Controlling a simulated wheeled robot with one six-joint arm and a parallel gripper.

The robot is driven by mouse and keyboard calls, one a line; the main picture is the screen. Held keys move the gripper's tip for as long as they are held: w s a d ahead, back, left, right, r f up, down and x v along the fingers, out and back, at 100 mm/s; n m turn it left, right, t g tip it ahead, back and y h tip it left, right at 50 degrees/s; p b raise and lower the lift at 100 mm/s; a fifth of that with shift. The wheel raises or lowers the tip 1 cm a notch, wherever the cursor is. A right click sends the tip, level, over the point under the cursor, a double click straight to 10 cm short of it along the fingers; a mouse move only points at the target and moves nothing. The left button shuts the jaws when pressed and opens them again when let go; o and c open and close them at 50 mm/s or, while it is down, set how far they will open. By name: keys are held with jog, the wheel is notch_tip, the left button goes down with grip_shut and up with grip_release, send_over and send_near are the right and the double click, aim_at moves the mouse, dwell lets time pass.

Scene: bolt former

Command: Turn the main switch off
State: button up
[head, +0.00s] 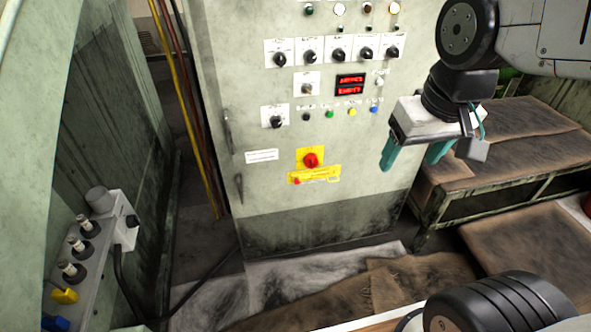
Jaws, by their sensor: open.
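The main switch (311,160) is a red rotary knob on a yellow plate, low on the front of a pale green control cabinet (220,60). A yellow label (315,175) with small print sits just below it. The knob's exact angle is too small to tell. My gripper (412,160) has two teal fingers pointing down. It is open and empty, to the right of the switch in the picture and apart from it. Nothing covers the switch.
Above the switch are several black rotary selectors (310,57), coloured buttons (329,114) and a red lit display (350,85). A workbench with brown sheets (520,140) stands at the right. A box with plugs (90,250) is at the lower left. Cardboard covers the floor.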

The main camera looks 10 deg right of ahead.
jog(key=w+f+t, duration=0.2)
jog(key=w+f, duration=0.1)
jog(key=w, duration=0.7)
jog(key=w+f+t, duration=0.2)
jog(key=w+f, duration=0.1)
jog(key=w, duration=0.6)
jog(key=t+y, duration=0.1)
jog(key=t, duration=0.8)
send_over(313, 165)
jog(key=f+v, duration=0.1)
jog(key=v, duration=0.3)
notch_tip(313, 165, down, 27)
jog(key=s+f+t, duration=0.2)
jog(key=s+f, duration=0.2)
jog(key=f, duration=0.2)
jog(key=shift+m, duration=0.4)
jog(key=w, duration=0.7)
jog(key=shift+w+a+f, duration=0.1)
jog(key=shift+w+a, duration=0.05)
jog(key=shift+w, duration=0.1)
jog(key=c, duration=1)
